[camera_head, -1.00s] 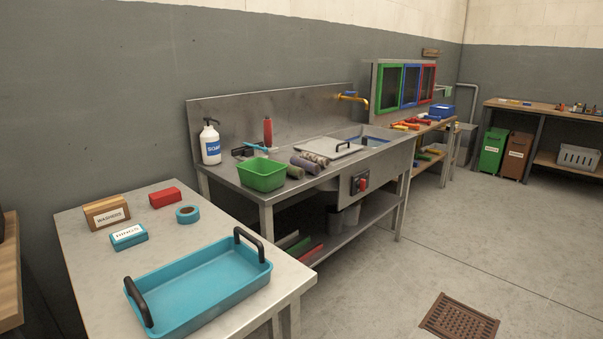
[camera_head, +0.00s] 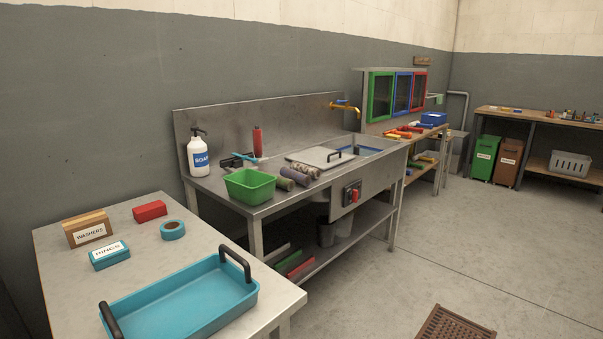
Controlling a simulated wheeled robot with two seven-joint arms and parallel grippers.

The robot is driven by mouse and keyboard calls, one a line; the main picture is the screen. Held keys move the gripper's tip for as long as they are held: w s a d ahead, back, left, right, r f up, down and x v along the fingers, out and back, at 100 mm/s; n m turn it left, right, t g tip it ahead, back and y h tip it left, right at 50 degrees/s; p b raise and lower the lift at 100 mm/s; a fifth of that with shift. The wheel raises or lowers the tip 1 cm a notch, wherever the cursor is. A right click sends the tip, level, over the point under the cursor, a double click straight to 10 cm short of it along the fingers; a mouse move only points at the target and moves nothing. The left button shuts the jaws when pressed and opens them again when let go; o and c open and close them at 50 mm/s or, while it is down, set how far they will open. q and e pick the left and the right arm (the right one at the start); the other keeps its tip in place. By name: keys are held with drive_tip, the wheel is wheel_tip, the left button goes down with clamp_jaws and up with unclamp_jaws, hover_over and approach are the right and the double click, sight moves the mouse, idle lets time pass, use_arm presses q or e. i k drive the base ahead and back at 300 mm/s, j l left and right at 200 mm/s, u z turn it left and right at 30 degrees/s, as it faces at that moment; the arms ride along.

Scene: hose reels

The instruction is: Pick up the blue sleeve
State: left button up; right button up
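I cannot clearly pick out a blue sleeve. Several rolled cylinders lie on the steel sink counter beside the green bin (camera_head: 250,187): a grey-green one (camera_head: 285,184), a purplish-grey one (camera_head: 295,177) and a patterned one (camera_head: 306,170). Some blue shows in the sink basin (camera_head: 362,149), too small to name. A blue ring-shaped roll (camera_head: 173,230) lies on the near table. Neither of my grippers is in view.
The near table (camera_head: 205,258) holds a blue tray with black handles (camera_head: 185,302), a WASHERS box (camera_head: 88,229), a RINGS box (camera_head: 110,256) and a red block (camera_head: 150,211). A soap bottle (camera_head: 198,157) stands on the counter. Floor on the right is open, with a drain grate (camera_head: 455,325).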

sight(304, 180)
drive_tip(key=i+l, duration=2)
